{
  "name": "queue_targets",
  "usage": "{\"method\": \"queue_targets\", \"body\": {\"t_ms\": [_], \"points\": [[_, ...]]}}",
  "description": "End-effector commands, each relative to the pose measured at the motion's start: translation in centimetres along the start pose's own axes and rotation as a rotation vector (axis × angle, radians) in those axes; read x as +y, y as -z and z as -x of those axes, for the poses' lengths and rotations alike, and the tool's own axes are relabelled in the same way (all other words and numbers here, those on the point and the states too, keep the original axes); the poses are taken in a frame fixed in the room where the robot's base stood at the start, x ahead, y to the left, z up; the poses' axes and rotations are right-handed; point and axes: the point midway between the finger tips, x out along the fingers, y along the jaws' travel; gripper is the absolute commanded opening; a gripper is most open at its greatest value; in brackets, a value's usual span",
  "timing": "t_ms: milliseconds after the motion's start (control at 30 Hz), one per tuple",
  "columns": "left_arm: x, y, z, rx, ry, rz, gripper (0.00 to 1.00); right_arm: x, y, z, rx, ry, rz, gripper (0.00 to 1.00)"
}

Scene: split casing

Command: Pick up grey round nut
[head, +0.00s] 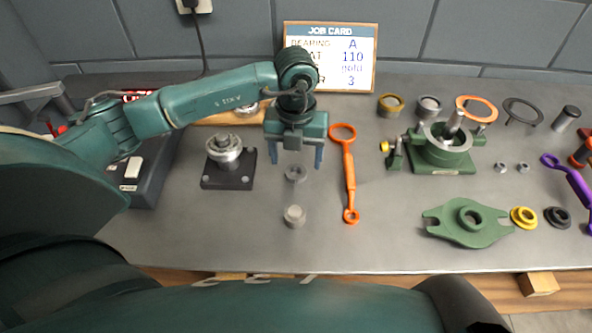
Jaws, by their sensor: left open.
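A grey round nut (295,173), a small ring with a dark hole, lies flat on the grey bench left of the orange wrench. My left gripper (297,165) points down over it, its two blue fingers apart, one on each side of the nut in the picture. The gripper is open and empty. Whether the fingertips are level with the nut or above it, I cannot tell. My right gripper is out of view.
A grey cylinder (294,217) stands in front of the nut. The orange wrench (348,172) lies close to the right. A bearing on a black plate (242,182) stands left. Green casing parts (441,158) (488,237) are further right. Bare bench lies in front.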

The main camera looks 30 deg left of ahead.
Motion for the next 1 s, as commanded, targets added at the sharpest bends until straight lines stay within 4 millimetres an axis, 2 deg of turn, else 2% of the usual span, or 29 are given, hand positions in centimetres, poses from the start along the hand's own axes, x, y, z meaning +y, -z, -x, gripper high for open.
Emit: {"method": "queue_targets", "body": {"t_ms": [100, 200, 500, 1000], "points": [[0.0, 0.0, -1.9, 0.004, -0.002, 0.002, 0.70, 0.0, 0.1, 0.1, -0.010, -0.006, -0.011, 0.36], [0.0, 0.0, -3.0, 0.002, 0.001, 0.000, 0.70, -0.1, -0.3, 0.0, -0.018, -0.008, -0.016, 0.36], [0.0, -0.1, -3.5, 0.000, 0.001, 0.000, 0.69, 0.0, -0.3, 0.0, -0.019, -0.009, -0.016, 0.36], [0.0, -0.1, -3.4, 0.000, 0.001, 0.000, 0.28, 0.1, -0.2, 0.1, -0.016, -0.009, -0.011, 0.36]]}}
